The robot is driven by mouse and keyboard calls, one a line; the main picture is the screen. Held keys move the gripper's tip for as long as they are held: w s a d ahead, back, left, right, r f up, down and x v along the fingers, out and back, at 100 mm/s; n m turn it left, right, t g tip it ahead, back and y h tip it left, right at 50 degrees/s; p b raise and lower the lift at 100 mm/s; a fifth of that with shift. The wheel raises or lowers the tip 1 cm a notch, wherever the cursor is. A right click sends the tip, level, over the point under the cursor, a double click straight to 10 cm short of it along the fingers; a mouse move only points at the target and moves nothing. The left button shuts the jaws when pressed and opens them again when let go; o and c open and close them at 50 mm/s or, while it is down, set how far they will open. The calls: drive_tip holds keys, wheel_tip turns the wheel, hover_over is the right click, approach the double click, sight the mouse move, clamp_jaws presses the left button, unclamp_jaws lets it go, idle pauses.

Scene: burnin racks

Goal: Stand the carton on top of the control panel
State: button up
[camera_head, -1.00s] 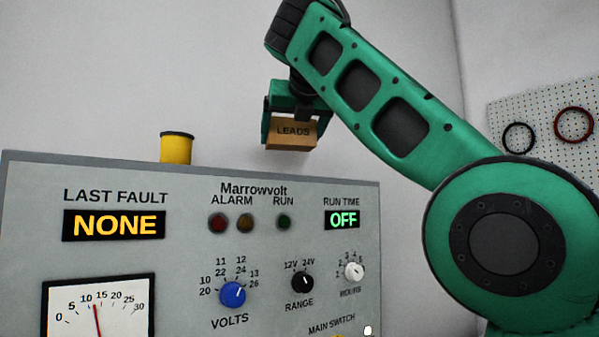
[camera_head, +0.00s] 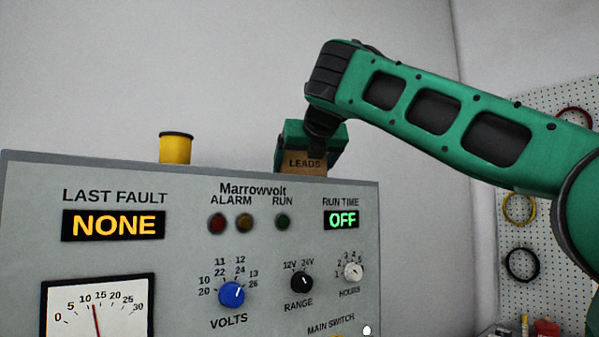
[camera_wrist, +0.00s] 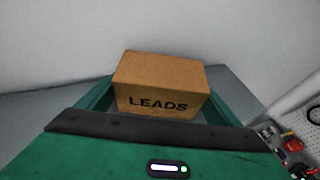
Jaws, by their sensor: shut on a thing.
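The carton (camera_head: 304,165) is a small brown box marked LEADS. My gripper (camera_head: 308,150) is shut on it and holds it at the top edge of the control panel (camera_head: 120,270), toward the panel's right end. In the head view the carton's lower end meets the line of the panel's top edge; whether it touches the top is hard to tell. The wrist view shows the carton (camera_wrist: 160,85) between my green fingers, with the grey panel top (camera_wrist: 235,95) around and beneath it.
A yellow cylinder with a dark rim (camera_head: 176,148) stands on the panel top to the left. The panel top between it and the carton looks clear. A pegboard (camera_head: 520,200) with hanging coils is on the right wall. A plain wall is behind.

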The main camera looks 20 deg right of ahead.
drive_tip(key=o, duration=1.1)
drive_tip(key=v, duration=1.2)
drive_tip(key=shift+f, duration=0.1)
drive_tip(key=shift+s, duration=0.15)
